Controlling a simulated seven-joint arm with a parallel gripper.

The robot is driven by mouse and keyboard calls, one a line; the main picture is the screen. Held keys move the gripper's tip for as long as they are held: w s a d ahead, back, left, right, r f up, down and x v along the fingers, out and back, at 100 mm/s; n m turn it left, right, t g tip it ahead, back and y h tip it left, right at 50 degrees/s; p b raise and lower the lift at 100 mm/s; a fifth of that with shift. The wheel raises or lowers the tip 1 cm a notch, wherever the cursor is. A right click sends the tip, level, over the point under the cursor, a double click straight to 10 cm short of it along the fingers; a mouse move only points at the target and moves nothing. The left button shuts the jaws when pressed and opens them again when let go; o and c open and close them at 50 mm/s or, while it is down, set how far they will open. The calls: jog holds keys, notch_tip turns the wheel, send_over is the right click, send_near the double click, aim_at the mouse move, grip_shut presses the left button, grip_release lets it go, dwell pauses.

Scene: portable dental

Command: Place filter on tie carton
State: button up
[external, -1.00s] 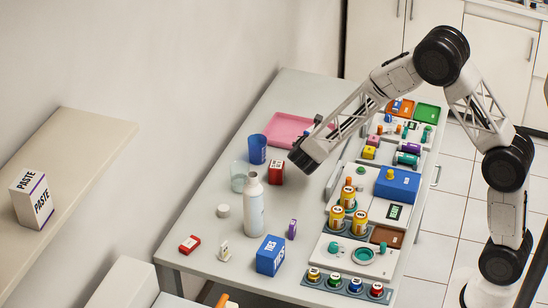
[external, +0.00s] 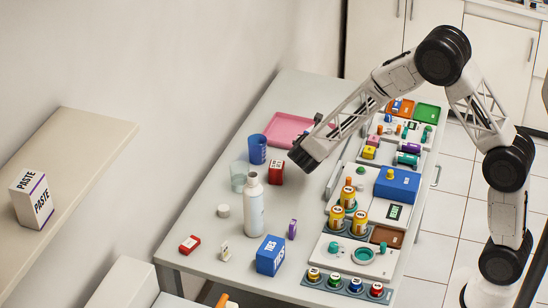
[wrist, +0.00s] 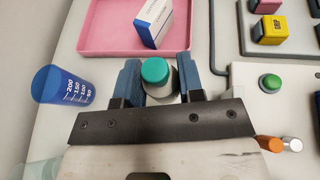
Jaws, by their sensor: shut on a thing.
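My gripper (wrist: 159,82) is shut on a small pale cylinder with a teal top (wrist: 155,72), likely the filter, which sits between its two blue fingers. In the external view my gripper (external: 302,160) is low over the table, in front of the pink tray. The held cylinder is hidden there by the gripper. The tie carton, a blue box with white lettering (external: 271,256), stands upright at the near end of the table, apart from the gripper. Its top looks bare. It is not in the wrist view.
A blue measuring cup (external: 257,149), a clear cup (external: 239,176), a red box (external: 276,173) and a white bottle (external: 253,208) stand left of or below the gripper. Equipment panels line the right side.

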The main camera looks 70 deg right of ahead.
jog(key=s+a+r+n+t, duration=0.1)
jog(key=s+a, duration=0.5)
jog(key=a, duration=0.8)
jog(key=s+a+r+t, duration=0.1)
jog(key=s+a, duration=0.4)
jog(key=a, duration=0.9)
jog(key=s+a+r+n+t, duration=0.1)
jog(key=s+a, duration=0.5)
jog(key=a, duration=0.8)
jog(key=shift+s+a+r+n+y, duration=0.3)
jog(key=shift+s+a+r, duration=0.05)
jog(key=shift+r, duration=0.05)
jog(key=shift+w, duration=0.1)
send_over(271, 249)
jog(key=shift+a+f, duration=0.1)
jog(key=shift+f, duration=0.65)
jog(key=shift+f, duration=1.8)
